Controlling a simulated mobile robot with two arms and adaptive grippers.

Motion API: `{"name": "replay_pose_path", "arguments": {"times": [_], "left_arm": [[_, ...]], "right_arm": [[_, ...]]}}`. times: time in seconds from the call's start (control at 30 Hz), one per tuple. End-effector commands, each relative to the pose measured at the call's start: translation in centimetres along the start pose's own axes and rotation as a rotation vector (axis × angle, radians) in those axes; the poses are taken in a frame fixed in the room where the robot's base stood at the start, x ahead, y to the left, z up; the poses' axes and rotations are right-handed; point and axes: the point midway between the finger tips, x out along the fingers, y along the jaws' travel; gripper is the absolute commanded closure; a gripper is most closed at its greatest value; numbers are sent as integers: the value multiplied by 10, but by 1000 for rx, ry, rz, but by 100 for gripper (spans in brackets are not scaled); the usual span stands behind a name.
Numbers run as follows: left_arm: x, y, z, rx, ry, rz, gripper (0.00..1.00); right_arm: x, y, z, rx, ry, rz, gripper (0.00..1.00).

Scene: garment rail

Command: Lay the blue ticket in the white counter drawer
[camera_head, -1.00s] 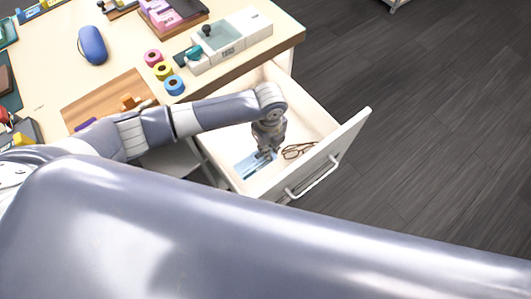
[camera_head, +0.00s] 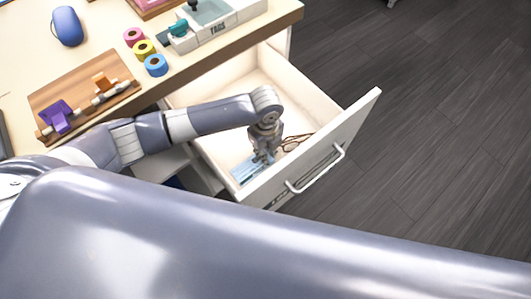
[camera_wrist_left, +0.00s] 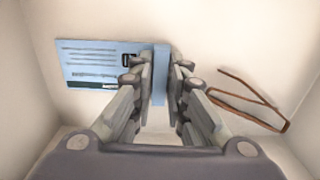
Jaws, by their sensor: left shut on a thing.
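The white counter drawer (camera_head: 352,128) is pulled open in the head view. My left gripper (camera_head: 262,159) reaches down inside it, near its front left part. The blue ticket (camera_head: 244,172) is below the fingers, partly hidden by them. In the left wrist view the ticket (camera_wrist_left: 92,62) shows a printed face flat against the drawer floor, as far as I can tell. A plain blue strip (camera_wrist_left: 160,72) at its right edge stands between the fingers (camera_wrist_left: 160,85), which are shut on it. My right gripper is out of view.
Brown-framed glasses (camera_wrist_left: 250,105) lie in the drawer to the right of the gripper; they also show in the head view (camera_head: 294,142). Drawer walls surround the gripper closely.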

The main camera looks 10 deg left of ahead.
Motion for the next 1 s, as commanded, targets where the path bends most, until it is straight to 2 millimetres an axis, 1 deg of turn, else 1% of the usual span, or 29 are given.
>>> {"name": "replay_pose_path", "arguments": {"times": [0.2, 0.33, 0.37, 0.4, 0.43, 0.47, 0.77, 0.9, 1.0], "left_arm": [[-2, 0, 0, 0, 0, -1, 95], [2, 0, 0, 0, 0, 0, 95], [3, 0, 0, 0, 0, 0, 83], [2, 0, 0, 0, 0, -1, 74], [2, 0, 0, 0, 0, -1, 68], [2, 0, 0, 0, 0, -1, 66], [2, 0, 0, 0, 0, -1, 66], [-3, 0, 0, 0, 0, -1, 66], [-9, 0, 0, 0, 0, 0, 66]], "right_arm": [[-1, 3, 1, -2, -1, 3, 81], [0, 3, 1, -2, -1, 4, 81], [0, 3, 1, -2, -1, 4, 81], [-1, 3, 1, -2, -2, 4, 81], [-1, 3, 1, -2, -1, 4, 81], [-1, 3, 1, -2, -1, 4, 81], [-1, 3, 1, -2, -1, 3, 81], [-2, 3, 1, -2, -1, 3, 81], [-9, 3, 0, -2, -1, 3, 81]]}}
